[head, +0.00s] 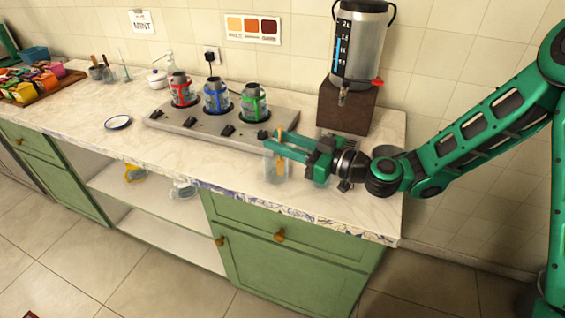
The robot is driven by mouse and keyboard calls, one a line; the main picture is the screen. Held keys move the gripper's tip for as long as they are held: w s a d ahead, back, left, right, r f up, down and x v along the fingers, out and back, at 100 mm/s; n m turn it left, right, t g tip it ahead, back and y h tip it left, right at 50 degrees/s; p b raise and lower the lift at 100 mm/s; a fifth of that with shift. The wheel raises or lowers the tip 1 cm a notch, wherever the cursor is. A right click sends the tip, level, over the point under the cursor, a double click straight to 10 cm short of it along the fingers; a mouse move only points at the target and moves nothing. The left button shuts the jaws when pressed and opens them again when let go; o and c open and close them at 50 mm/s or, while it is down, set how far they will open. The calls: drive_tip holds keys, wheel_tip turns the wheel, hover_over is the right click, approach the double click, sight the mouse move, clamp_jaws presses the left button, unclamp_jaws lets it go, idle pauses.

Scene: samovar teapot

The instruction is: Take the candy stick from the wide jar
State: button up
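A clear wide jar (268,167) stands near the counter's front edge, right of the burner plate. An orange candy stick (280,167) shows inside it, and its tip rises above the green fingers. My gripper (286,149) comes in from the right, level with the jar's upper part. Its fingers are at the stick and hide part of it. A gap shows between the fingers nearer the wrist. I cannot tell whether they touch or hold the stick. The stick looks upright.
A metal burner plate (225,142) holds three pots with red, blue and green trim. A steel samovar (361,45) stands on a dark block (347,108) behind my gripper. A small plate (118,122) lies at left. The counter between it and the burner plate is clear.

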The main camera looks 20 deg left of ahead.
drive_tip(key=shift+a, duration=0.1)
clamp_jaws()
drive_tip(key=shift+r, duration=0.15)
